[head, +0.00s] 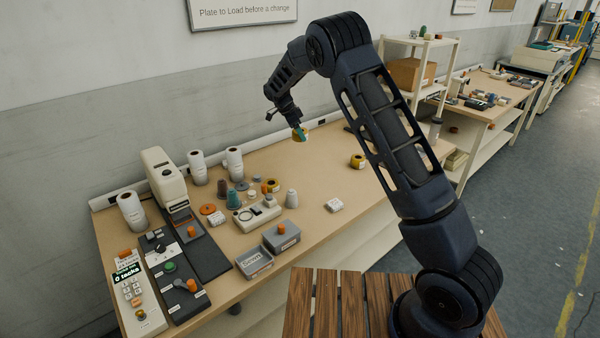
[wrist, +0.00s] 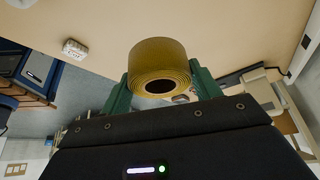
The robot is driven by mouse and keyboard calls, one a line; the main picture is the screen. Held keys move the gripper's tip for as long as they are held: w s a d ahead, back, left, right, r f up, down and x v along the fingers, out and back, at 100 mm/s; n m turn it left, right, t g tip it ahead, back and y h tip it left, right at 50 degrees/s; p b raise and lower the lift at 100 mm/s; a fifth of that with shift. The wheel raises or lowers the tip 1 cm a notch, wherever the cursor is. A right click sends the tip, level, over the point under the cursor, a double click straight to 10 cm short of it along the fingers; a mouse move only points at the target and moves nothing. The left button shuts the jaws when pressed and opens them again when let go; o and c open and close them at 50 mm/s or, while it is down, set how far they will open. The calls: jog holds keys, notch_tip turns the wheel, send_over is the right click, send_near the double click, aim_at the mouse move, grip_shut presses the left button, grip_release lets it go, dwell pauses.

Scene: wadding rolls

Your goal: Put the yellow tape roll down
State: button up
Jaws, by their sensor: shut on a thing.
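The yellow tape roll (wrist: 160,62) is between the green fingers of my gripper (wrist: 160,90) in the wrist view, with its hollow core facing the camera. My gripper (head: 300,131) is shut on it. In the head view the held roll (head: 301,137) is small and partly covered by the fingers. It appears above the back part of the tan workbench (head: 315,165); its exact height is hard to tell. Another yellow roll (head: 357,160) rests on the bench to the right of the gripper.
Several spools, white rolls (head: 197,167) and grey boxes (head: 281,236) crowd the bench's left half. A small white block (head: 334,205) lies near the front edge. Bare bench lies around the middle and right. A shelf rack (head: 415,70) stands beyond the bench's right end.

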notch_tip(320, 180, down, 18)
jog(key=shift+f, duration=0.1)
dwell(0.5)
jog(key=shift+f, duration=0.15)
jog(key=o, duration=1)
jog(key=shift+c, duration=0.2)
